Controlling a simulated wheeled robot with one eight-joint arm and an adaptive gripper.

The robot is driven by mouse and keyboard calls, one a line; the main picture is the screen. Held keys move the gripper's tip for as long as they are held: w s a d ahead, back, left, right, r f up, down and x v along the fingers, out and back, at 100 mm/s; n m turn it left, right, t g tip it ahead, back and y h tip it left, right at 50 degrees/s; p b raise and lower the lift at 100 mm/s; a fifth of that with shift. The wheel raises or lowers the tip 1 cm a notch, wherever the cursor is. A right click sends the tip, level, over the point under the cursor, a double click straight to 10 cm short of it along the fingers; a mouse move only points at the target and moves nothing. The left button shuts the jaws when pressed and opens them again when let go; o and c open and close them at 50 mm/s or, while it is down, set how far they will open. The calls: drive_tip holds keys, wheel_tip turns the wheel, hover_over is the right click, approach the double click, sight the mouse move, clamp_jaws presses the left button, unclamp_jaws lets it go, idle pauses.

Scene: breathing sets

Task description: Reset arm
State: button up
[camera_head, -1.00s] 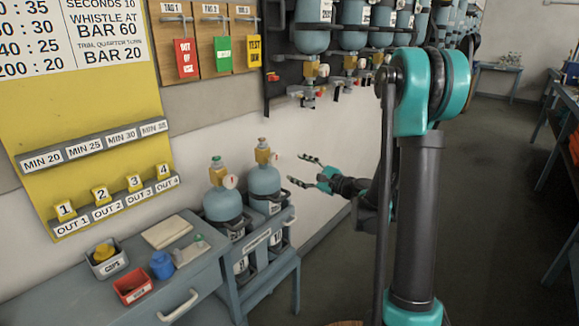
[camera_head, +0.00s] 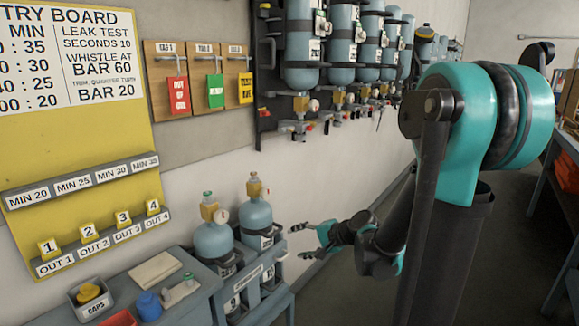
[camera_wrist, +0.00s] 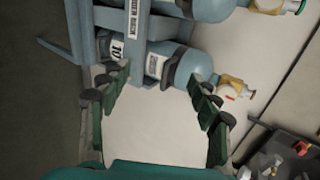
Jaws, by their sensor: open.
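My gripper (camera_head: 312,240) is open and empty, to the right of two blue cylinders in a rack in the head view. The nearer cylinder (camera_head: 214,240) and the farther cylinder (camera_head: 256,217) stand upright with brass valves on top. In the wrist view my gripper (camera_wrist: 155,105) has its fingers spread wide, with the cylinder marked 10 (camera_wrist: 170,62) beyond them. The fingers look apart from the cylinder. The lower parts of the cylinders are partly hidden by the rack (camera_head: 262,283).
Several blue cylinders (camera_head: 302,55) hang in a wall rack above my gripper. A yellow board (camera_head: 60,150) with numbered tags is on the left wall. A bench (camera_head: 195,300) holds a caps bin (camera_head: 90,294) and a blue object (camera_head: 149,305). Floor at right is open.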

drive_tip(key=s+d+f+n+g+h, duration=0.1)
drive_tip(key=s+d+f+n+h, duration=0.3)
drive_tip(key=s+d, duration=0.4)
drive_tip(key=s+d+f+n+g+h, duration=0.1)
drive_tip(key=s+d+f+n+h, duration=0.3)
drive_tip(key=s+d, duration=0.3)
drive_tip(key=shift+s+d+g+h, duration=0.35)
drive_tip(key=shift+s+h, duration=0.25)
drive_tip(key=shift+s, duration=0.45)
